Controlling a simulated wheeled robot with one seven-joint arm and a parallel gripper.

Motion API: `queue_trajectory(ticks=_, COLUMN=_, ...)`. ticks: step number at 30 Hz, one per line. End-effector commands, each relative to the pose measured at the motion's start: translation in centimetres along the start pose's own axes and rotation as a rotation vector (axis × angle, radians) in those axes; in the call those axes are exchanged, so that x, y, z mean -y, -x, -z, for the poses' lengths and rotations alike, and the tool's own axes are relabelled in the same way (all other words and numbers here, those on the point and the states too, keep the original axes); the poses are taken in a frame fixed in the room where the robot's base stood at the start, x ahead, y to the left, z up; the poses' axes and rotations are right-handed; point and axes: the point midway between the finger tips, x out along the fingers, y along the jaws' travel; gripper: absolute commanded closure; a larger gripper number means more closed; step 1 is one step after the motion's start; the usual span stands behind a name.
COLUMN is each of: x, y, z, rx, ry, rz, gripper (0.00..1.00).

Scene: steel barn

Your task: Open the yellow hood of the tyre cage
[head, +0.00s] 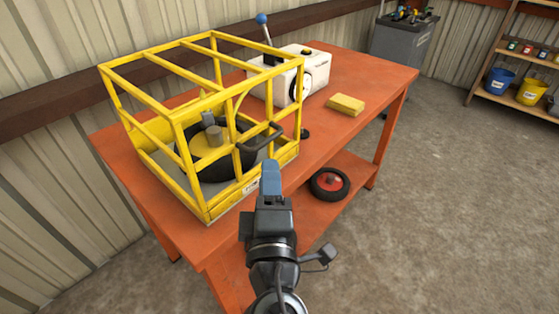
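The yellow hood (160,61) is a barred frame over the tyre cage on the orange workbench, and it looks closed. A dark handle (262,137) sticks out from its front, towards the right. Inside the cage is a black tyre (247,160) with a yellow hub and a grey post, partly hidden by the bars. My gripper (270,164) is in front of the cage, its blue fingertips just below the handle in the picture. I cannot tell its distance from the handle. The fingers overlap from this angle, so any gap between them is hidden.
On the orange workbench (340,73), a white machine (315,70) with a blue-knobbed lever stands right of the cage. A yellow sponge-like block (345,105) lies nearby. A small wheel (329,184) is on the lower shelf. The floor to the right is clear.

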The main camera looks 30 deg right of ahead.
Motion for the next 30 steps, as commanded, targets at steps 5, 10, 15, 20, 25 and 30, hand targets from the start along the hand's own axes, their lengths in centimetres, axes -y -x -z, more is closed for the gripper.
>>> queue_trajectory(ticks=5, x=-0.4, y=-1.6, z=0.1, rx=0.007, ry=0.004, rz=-0.010, gripper=0.62)
queue_trajectory(ticks=10, x=-0.5, y=-4.2, z=0.1, rx=0.006, ry=0.004, rz=-0.009, gripper=0.62)
queue_trajectory(ticks=15, x=-0.4, y=-6.5, z=0.1, rx=0.005, ry=0.003, rz=-0.008, gripper=0.62)
queue_trajectory(ticks=20, x=-0.3, y=-7.6, z=0.1, rx=0.004, ry=0.003, rz=-0.007, gripper=0.62)
queue_trajectory(ticks=25, x=-0.2, y=-7.8, z=0.1, rx=0.003, ry=0.002, rz=-0.007, gripper=0.62)
queue_trajectory(ticks=30, x=-0.2, y=-7.8, z=0.1, rx=0.003, ry=0.002, rz=-0.007, gripper=0.66)
